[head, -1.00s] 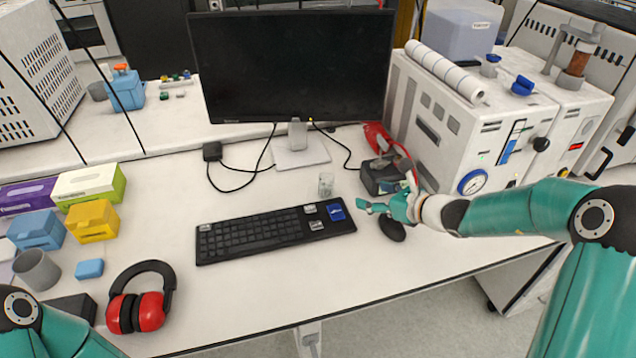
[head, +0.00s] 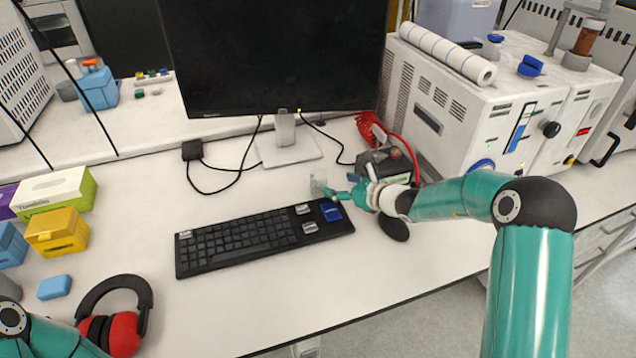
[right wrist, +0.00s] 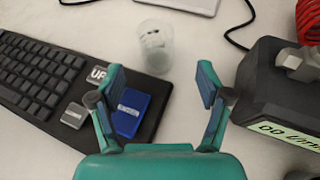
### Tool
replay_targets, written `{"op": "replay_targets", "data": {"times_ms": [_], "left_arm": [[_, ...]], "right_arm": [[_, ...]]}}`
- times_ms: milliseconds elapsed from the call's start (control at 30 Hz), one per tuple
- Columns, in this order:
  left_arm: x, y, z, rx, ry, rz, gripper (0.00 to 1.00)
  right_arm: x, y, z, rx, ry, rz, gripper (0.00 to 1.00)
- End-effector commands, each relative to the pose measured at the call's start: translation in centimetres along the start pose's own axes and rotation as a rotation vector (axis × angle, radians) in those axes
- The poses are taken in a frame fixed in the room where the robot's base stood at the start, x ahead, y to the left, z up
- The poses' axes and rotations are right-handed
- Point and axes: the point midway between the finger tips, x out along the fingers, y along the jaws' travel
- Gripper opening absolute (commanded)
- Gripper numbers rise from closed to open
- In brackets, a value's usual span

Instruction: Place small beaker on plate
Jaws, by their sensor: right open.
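The small clear beaker (head: 318,184) stands upright on the desk, just behind the right end of the keyboard. It also shows in the right wrist view (right wrist: 154,46), a little beyond my fingertips and between their lines. My right gripper (head: 343,187) is open and empty, low over the desk, with its fingers pointing left at the beaker; in the right wrist view its two fingers (right wrist: 160,82) are spread apart. My left gripper is out of view; only part of my left arm shows at bottom left. I cannot make out a plate for certain.
A black keyboard (head: 258,238) with loose keycap-like blocks lies in front of the beaker. A dark box (head: 388,166) with a green label stands behind my right gripper. The monitor (head: 275,55) and its stand are behind. Red ear defenders (head: 122,331) lie at front left.

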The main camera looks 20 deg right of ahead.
Motion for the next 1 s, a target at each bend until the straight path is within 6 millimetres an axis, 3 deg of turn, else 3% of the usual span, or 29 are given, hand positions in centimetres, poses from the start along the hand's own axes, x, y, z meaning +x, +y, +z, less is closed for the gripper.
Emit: {"op": "replay_targets", "data": {"times_ms": [200,467,800,1000], "left_arm": [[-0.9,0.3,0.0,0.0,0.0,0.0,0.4],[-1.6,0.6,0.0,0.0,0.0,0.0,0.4],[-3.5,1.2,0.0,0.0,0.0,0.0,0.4],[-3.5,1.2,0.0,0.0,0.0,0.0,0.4]], "right_arm": [[3.3,0.1,0.2,0.0,-0.001,0.002,0.77],[4.7,0.3,0.2,0.0,0.001,0.003,0.77],[8.7,0.6,0.5,0.0,-0.001,0.002,0.77],[9.1,0.5,0.3,0.0,-0.001,0.001,0.77]]}}
